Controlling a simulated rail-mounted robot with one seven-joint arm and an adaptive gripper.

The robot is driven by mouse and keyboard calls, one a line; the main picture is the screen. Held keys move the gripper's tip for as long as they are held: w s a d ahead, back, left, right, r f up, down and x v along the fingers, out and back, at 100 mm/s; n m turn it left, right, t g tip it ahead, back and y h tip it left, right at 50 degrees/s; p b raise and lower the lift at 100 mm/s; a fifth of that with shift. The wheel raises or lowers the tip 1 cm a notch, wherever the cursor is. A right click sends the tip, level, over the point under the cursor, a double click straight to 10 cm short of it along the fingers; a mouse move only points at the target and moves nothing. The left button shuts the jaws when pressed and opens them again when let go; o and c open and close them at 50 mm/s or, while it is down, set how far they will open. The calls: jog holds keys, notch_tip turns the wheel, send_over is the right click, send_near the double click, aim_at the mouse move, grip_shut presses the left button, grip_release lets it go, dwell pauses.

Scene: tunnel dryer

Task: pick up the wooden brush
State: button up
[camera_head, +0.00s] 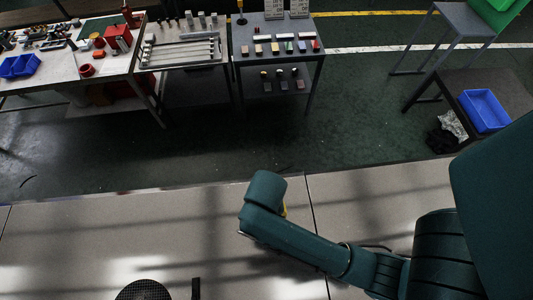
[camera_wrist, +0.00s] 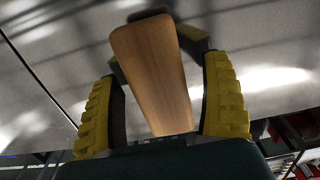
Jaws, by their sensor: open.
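The wooden brush shows in the wrist view as a long, smooth brown wooden piece (camera_wrist: 153,62), its wide end away from my gripper and its narrower end near the palm. My gripper (camera_wrist: 161,82) is open, with one yellow ridged finger on each side of the wood. A gap shows between the wood and the left finger; the right finger is closer, and I cannot tell whether it touches. No bristles are visible. In the head view my arm hides the brush, and only a bit of yellow finger (camera_head: 285,211) shows.
A pale grey table surface (camera_head: 100,232) lies under my arm, largely clear on the left. A black round mesh object (camera_head: 143,290) is at its front edge. Across a green floor stand a tool-covered bench (camera_head: 120,66), a rack table (camera_head: 278,58) and a blue tray (camera_head: 485,110).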

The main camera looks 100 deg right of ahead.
jog(key=c, duration=1.3)
jog(key=shift+c, duration=0.2)
notch_tip(320, 180, up, 10)
jog(key=shift+r, duration=0.1)
